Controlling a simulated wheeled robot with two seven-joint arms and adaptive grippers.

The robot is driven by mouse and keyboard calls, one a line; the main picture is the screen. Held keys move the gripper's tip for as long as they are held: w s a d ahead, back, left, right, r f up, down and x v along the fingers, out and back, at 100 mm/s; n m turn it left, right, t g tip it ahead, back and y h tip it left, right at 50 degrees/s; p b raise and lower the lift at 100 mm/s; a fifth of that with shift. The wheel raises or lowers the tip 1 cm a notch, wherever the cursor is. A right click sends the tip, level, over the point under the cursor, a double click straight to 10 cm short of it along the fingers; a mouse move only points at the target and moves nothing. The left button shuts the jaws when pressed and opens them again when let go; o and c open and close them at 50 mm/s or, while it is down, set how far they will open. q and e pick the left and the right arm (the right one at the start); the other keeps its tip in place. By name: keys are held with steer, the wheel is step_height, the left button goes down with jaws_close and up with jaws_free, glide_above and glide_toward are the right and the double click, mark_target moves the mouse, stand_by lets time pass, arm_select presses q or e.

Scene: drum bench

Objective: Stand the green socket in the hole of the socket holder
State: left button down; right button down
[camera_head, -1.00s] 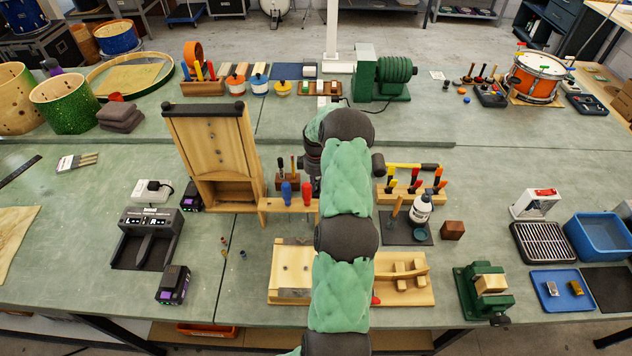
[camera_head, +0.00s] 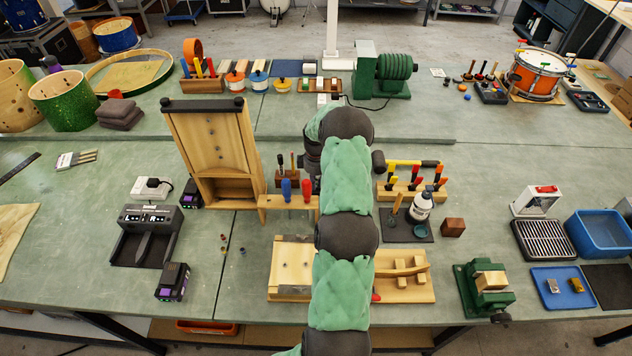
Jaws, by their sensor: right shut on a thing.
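My right arm rises through the middle of the head view and covers much of the centre. My right gripper (camera_head: 311,166) is a dark shape at the far end of the arm, mostly hidden behind it. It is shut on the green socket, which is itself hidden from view. Small loose sockets (camera_head: 243,252) lie on the bench left of the arm, too small to tell apart well. A small brown wooden block (camera_head: 286,181) with upright pieces stands just left of the gripper; I cannot tell whether it is the socket holder. My left gripper is not in view.
A tall wooden stand (camera_head: 214,155) is left of the gripper. A wooden rack (camera_head: 273,202) with blue and red handles stands close in front. A tool block (camera_head: 412,194) and a white bottle (camera_head: 422,207) are to the right. The bench around the loose sockets is mostly clear.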

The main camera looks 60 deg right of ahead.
steer(key=shift+f, duration=0.5)
steer(key=c, duration=1.2)
jaws_free()
steer(key=shift+o, duration=0.2)
step_height(320, 180, up, 12)
